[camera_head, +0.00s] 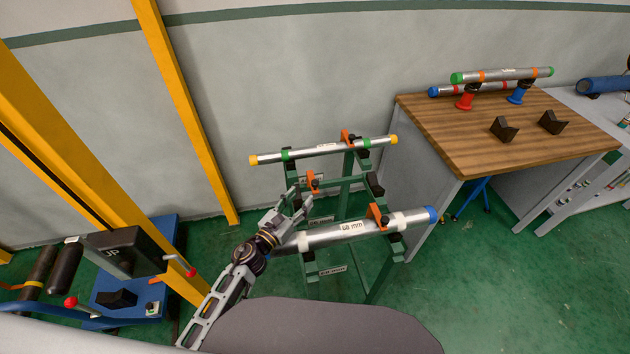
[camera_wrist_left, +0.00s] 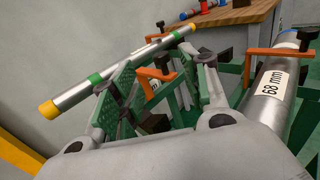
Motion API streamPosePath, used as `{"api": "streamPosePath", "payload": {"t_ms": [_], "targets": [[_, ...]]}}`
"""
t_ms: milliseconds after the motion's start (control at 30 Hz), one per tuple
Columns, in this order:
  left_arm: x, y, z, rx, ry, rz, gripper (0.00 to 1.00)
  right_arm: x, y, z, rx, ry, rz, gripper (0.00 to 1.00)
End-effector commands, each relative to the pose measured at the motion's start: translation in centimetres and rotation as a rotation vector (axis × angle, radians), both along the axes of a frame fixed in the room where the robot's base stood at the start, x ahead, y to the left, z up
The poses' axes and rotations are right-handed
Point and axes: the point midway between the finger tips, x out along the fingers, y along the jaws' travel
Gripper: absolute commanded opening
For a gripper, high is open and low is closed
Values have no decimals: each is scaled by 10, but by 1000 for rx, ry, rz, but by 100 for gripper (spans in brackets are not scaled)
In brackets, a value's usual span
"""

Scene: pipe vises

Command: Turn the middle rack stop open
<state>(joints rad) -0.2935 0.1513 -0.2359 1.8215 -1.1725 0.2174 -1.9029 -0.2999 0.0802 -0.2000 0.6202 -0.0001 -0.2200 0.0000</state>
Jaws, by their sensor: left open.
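The green pipe rack (camera_head: 372,240) stands on the floor ahead. Its middle level bears no pipe and has an orange stop (camera_head: 313,181) with a black knob. My left gripper (camera_head: 297,201) is open and empty, just in front of and slightly below this stop in the head view. In the left wrist view the middle stop (camera_wrist_left: 146,84) shows between the two spread green-padded fingers, beyond them. I cannot tell whether a finger touches it. My right gripper is not in view.
A 68 mm pipe (camera_head: 342,232) with a blue cap lies on the front level beside my gripper, by an orange stop (camera_head: 377,216). A yellow-capped pipe (camera_head: 325,149) lies on the back level. A wooden-topped bench (camera_head: 470,140) stands right; yellow posts (camera_head: 185,110) stand left.

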Motion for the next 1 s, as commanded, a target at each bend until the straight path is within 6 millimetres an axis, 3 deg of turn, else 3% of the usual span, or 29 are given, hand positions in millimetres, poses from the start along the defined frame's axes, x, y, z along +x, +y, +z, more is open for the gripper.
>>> {"api": "streamPosePath", "payload": {"t_ms": [1000], "targets": [[76, -39, 1, 0, -1, 0, 46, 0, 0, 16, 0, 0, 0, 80]]}}
